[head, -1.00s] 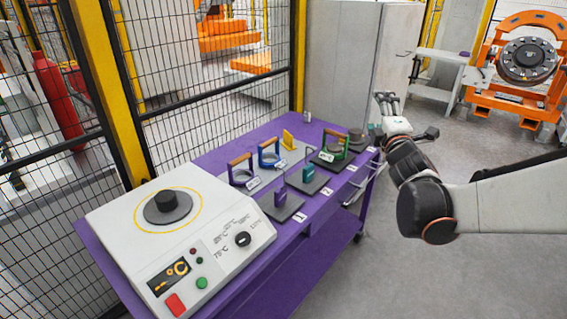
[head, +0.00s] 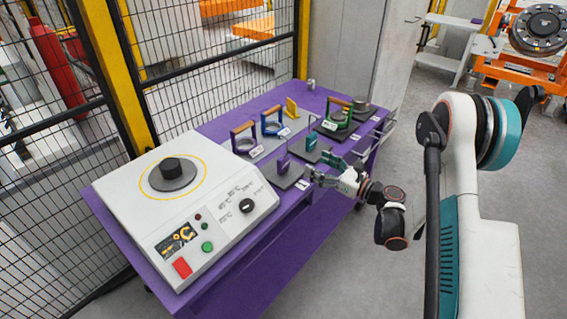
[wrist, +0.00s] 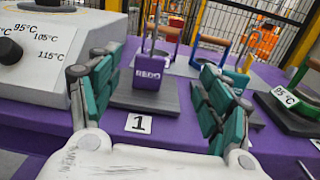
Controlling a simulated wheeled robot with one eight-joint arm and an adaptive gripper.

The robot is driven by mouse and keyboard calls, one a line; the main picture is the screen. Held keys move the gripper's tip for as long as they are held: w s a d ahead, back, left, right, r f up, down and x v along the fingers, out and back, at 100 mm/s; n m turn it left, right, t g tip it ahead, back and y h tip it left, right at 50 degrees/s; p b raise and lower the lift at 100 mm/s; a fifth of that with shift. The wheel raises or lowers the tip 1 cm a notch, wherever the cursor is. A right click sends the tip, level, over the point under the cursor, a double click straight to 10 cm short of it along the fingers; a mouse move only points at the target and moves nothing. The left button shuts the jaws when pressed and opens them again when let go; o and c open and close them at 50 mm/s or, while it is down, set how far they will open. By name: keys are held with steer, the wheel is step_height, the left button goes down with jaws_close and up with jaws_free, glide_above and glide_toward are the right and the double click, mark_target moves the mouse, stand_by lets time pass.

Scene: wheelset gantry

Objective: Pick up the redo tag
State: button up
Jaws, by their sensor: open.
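The redo tag (wrist: 147,79) is a small purple block with REDO in white on its front. In the wrist view it stands upright on a dark square stand (wrist: 130,97) with a thin post behind it. In the head view the tag (head: 283,164) is on the nearest stand, close to the table's front edge. My gripper (wrist: 158,62) is open and empty. Its teal-padded fingers appear left and right of the tag in the wrist view, with the tag apart from both. In the head view my gripper (head: 312,172) is just right of that stand.
A purple table (head: 262,233) carries a white heater (head: 218,215) on the left. A number 1 card (wrist: 139,123) lies before the stand. Mesh fencing is behind.

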mark_target(286, 159)
steer(key=shift+n+g, duration=0.4)
steer(key=shift+n, duration=0.1)
steer(key=w+a, duration=0.1)
steer(key=a, duration=0.1)
steer(key=w+a+f+b, duration=0.1)
steer(key=a, duration=0.2)
steer(key=w+a+f+b, duration=0.1)
steer(key=w+a, duration=0.1)
steer(key=shift+a+f, duration=0.15)
steer(key=shift+a, duration=0.1)
steer(key=shift+f+b+x, duration=0.2)
steer(key=shift+b+x, duration=0.4)
steer(key=shift+x, duration=0.7)
steer(key=shift+f+b+x, duration=0.2)
steer(key=shift+b+x, duration=0.4)
steer(key=shift+x, duration=0.7)
steer(key=shift+w, duration=0.1)
steer(key=c, duration=1.3)
steer(key=shift+o, duration=0.2)
steer(key=shift+r, duration=0.1)
